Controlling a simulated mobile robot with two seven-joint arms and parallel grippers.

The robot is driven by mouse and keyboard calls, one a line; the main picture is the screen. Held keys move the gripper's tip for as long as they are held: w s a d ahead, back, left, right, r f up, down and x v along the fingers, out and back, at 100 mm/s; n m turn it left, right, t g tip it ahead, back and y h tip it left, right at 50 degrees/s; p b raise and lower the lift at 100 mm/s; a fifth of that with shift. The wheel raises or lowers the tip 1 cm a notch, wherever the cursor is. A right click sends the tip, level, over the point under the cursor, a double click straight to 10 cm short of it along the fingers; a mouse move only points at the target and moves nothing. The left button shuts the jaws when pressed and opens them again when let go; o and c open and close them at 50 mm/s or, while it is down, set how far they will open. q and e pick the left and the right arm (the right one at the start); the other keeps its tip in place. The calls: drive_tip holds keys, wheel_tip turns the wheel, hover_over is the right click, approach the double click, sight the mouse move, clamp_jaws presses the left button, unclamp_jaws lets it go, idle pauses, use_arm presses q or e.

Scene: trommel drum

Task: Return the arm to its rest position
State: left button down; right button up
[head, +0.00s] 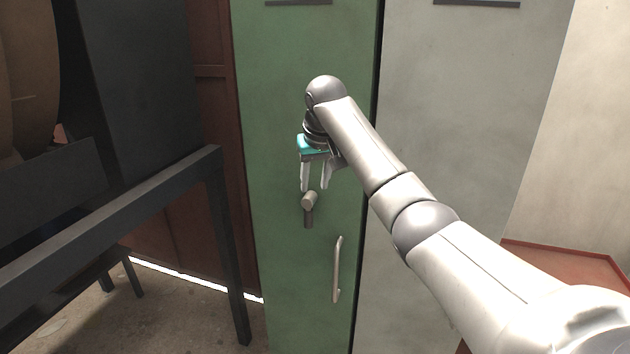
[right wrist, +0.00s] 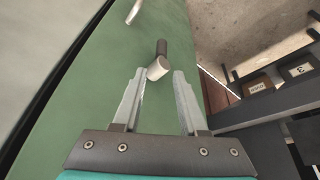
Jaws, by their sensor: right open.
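My right arm (head: 380,170) reaches in from the lower right toward a green cabinet door. My right gripper (head: 316,188) is open and points down in front of the door. A short cylindrical handle knob (head: 309,200) on the green door is just beyond the fingertips. In the right wrist view the open right gripper (right wrist: 158,75) has nothing between its fingers, and the knob (right wrist: 158,68) shows just past the tips. I cannot tell whether a finger touches the knob. My left gripper is not in view.
The green door (head: 280,270) has a vertical bar handle (head: 337,270) below the knob. A grey cabinet (head: 450,90) stands to the right. A dark metal frame (head: 120,215) stands at the left. A red-edged platform (head: 565,262) is at the right. Two labelled blocks (right wrist: 258,88) show in the right wrist view.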

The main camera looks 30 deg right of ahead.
idle(0.3)
wheel_tip(320, 180, down, 27)
drive_tip(key=s+a+n+g+b, duration=0.1)
drive_tip(key=s+a+b, duration=0.15)
drive_tip(key=b, duration=0.25)
drive_tip(key=s+a+f+n+b, duration=0.15)
drive_tip(key=s+f, duration=0.35)
drive_tip(key=f, duration=0.6)
drive_tip(key=s+a+f+b, duration=0.25)
drive_tip(key=s+f, duration=0.25)
drive_tip(key=f, duration=0.6)
drive_tip(key=s+a+f+n+g+b, duration=0.1)
drive_tip(key=s+a+f+b, duration=0.1)
drive_tip(key=s+f, duration=0.7)
drive_tip(key=s+a+f+n+b, duration=0.1)
drive_tip(key=s+a+f+b, duration=0.2)
drive_tip(key=s+f, duration=0.65)
drive_tip(key=s+a+f+b, duration=0.1)
drive_tip(key=s+a+f, duration=0.1)
drive_tip(key=s, duration=0.5)
drive_tip(key=s+a+f+n+y+b, duration=0.1)
drive_tip(key=s+a+f, duration=0.1)
drive_tip(key=s+f, duration=0.2)
drive_tip(key=s+a+f+g+b, duration=0.1)
drive_tip(key=s+a+f, duration=0.1)
drive_tip(key=s, duration=0.8)
drive_tip(key=shift+s+a+f+y, duration=0.3)
drive_tip(key=shift+a+f, duration=0.1)
drive_tip(key=shift+f, duration=0.4)
drive_tip(key=shift+n, duration=0.25)
